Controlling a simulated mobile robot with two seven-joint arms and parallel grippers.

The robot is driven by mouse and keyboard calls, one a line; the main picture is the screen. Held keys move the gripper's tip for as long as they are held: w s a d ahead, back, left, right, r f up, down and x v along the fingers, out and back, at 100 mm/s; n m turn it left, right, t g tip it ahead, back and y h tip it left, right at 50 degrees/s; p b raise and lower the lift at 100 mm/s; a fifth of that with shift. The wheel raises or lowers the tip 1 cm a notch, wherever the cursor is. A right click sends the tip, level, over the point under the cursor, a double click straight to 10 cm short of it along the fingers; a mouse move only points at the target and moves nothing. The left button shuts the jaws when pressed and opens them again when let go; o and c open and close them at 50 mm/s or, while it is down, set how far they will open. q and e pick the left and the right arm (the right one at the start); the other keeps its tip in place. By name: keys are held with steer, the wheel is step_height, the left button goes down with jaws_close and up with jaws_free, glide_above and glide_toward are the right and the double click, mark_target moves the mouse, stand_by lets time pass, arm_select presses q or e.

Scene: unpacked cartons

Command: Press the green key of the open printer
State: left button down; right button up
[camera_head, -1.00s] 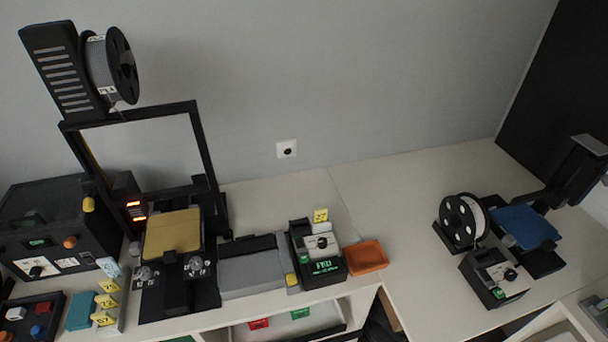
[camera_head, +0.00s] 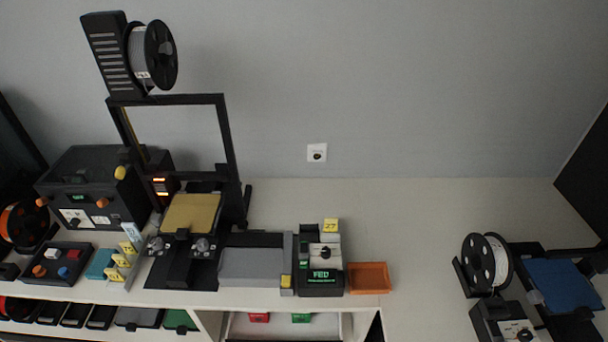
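The open-frame printer (camera_head: 228,130) stands left of the middle, with a gold plate (camera_head: 191,214) low in its frame and a grey spool (camera_head: 152,54) at its top. To its right is a black control box (camera_head: 320,268) with a lit green display (camera_head: 321,275), a white panel and a yellow tag reading 27. A green key on this box is too small to make out for certain. A second printer with a blue plate (camera_head: 563,285) stands at the right, its control box (camera_head: 505,325) cut by the lower edge. Neither of my grippers shows.
An orange tray (camera_head: 369,278) sits beside the control box. An open drawer (camera_head: 275,325) below holds red and green pieces. The counter (camera_head: 420,225) between the printers is mostly clear.

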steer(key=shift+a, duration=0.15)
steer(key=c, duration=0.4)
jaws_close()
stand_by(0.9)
